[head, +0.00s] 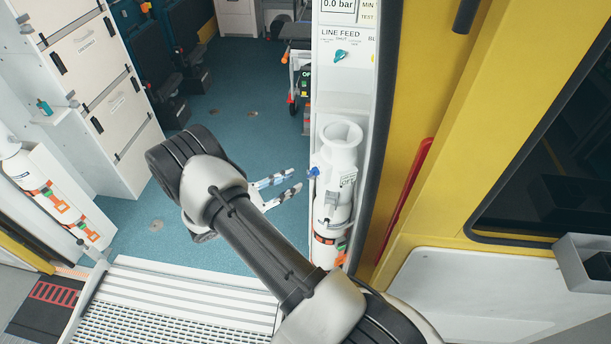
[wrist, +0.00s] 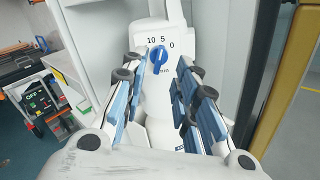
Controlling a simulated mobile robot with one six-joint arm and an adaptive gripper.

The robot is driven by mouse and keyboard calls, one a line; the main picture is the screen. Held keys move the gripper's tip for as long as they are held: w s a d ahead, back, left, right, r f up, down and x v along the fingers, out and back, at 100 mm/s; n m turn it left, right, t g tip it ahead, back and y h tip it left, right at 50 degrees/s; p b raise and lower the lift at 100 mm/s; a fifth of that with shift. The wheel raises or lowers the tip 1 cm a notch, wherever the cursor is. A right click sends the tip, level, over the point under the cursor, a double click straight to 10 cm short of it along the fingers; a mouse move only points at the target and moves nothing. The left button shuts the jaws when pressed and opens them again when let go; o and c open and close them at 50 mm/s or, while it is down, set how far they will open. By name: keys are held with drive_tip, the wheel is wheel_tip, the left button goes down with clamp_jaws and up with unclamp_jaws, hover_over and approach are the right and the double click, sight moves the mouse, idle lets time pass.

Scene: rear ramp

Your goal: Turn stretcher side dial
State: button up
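The blue dial (wrist: 158,59) sits on a white regulator face marked 10, 5 and 0 in the wrist view. In the head view it is a small blue knob (head: 314,172) on the left side of the white cylinder unit (head: 341,150). The dial's grip bar looks roughly upright; its exact setting is too small to read. My gripper (head: 289,182) is open and empty, just left of the knob, with a small gap in the head view. In the wrist view my gripper (wrist: 156,85) has its blue-padded fingers on either side of the dial, apart from it.
A teal knob (head: 341,56) sits on the LINE FEED panel above the cylinder. Another cylinder (head: 27,170) stands at the far left, and a teal knob (head: 44,107) shows above it. The yellow door frame (head: 440,110) closes the right side. Blue floor (head: 225,110) lies open behind my arm.

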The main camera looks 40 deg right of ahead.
sight(309, 174)
drive_tip(key=d, duration=0.4)
drive_tip(key=s+d, duration=0.1)
drive_tip(key=d, duration=0.1)
drive_tip(key=shift+c, duration=0.3)
clamp_jaws()
